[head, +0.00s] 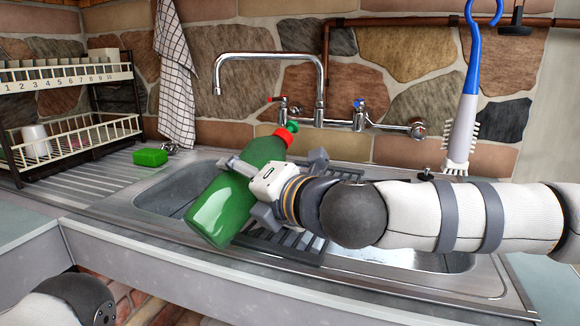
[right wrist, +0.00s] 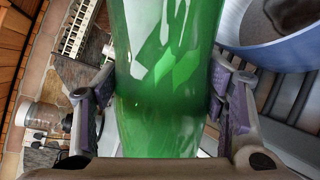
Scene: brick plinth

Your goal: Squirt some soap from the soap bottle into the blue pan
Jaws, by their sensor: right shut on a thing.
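The soap bottle (head: 235,200) is green with a red cap and a green nozzle. My right gripper (head: 250,188) is shut around its body and holds it above the sink. The bottle is tilted, its cap up and to the right, its base down and to the left. In the right wrist view the bottle (right wrist: 168,80) fills the middle between both fingers. The blue pan (right wrist: 285,52) shows there at the upper right, with a dark brownish patch inside. In the head view I cannot make out the pan. My left gripper is out of view; only part of my left arm shows.
The steel sink (head: 160,200) has a dark rack (head: 290,245) across it. A tap (head: 320,85) rises behind. A green sponge (head: 150,157) lies on the drainboard, beside a dish rack (head: 75,140). A blue-handled brush (head: 464,120) hangs at the right.

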